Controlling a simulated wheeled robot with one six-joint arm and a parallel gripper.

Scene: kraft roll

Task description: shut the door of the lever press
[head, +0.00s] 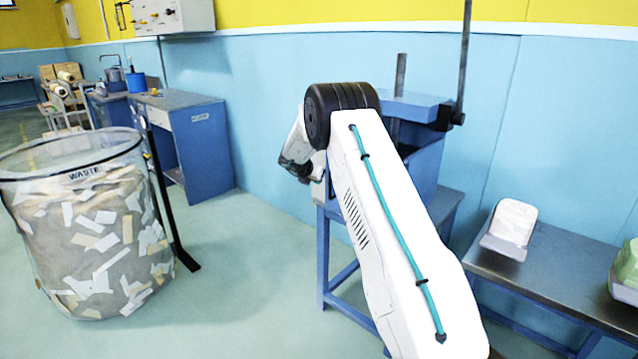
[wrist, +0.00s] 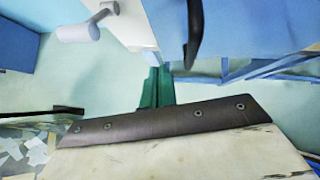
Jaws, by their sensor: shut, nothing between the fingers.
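The lever press (head: 425,165) is a blue body on a blue stand, with a tall grey lever (head: 465,50) at its right. My white arm stands in front and hides much of it, including most of its door side. In the wrist view a pale panel with a grey-white knob (wrist: 88,29), perhaps the door, stands at an angle beside the blue press body (wrist: 260,25). A dark curved bar also shows there. My gripper's green fingers (wrist: 157,80) are shut and empty, below the panel; I cannot tell whether they touch it.
A clear waste bin (head: 90,240) full of paper scraps stands at the left. A blue desk (head: 190,135) is behind it. A metal bench (head: 560,275) at the right carries a white block and a green item. The floor between bin and press is clear.

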